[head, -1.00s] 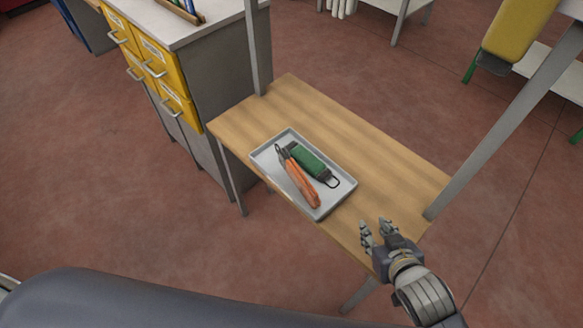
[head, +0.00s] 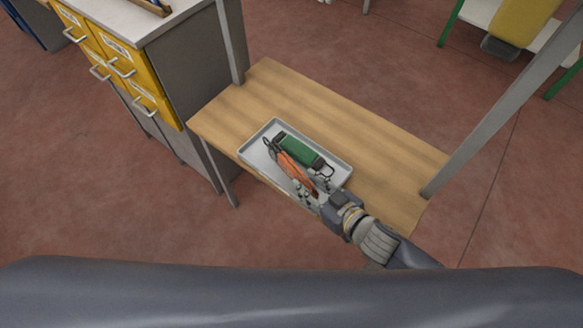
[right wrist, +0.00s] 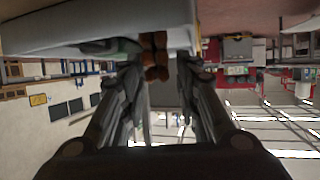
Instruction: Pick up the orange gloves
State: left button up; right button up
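The orange gloves (head: 294,172) lie in a shallow grey tray (head: 342,173) on a wooden table, beside a green item. My right gripper (head: 312,188) is low over the tray's near side, at the near end of the gloves. In the right wrist view its two fingers (right wrist: 156,75) stand apart, with the end of the gloves (right wrist: 153,57) showing between and just beyond the tips. I cannot tell whether either finger touches them. My left gripper is not in view.
A green item with a dark loop (head: 300,149) lies close beside the gloves in the tray. The wooden tabletop (head: 290,98) is clear around the tray. Grey posts (head: 500,100) rise at the table's edges. A cabinet with yellow drawers (head: 120,60) stands to the left.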

aim_at(297, 175)
jog(key=shift+p+x, duration=0.4)
jog(key=shift+x, duration=2.55)
jog(key=shift+d, duration=0.1)
grip_shut()
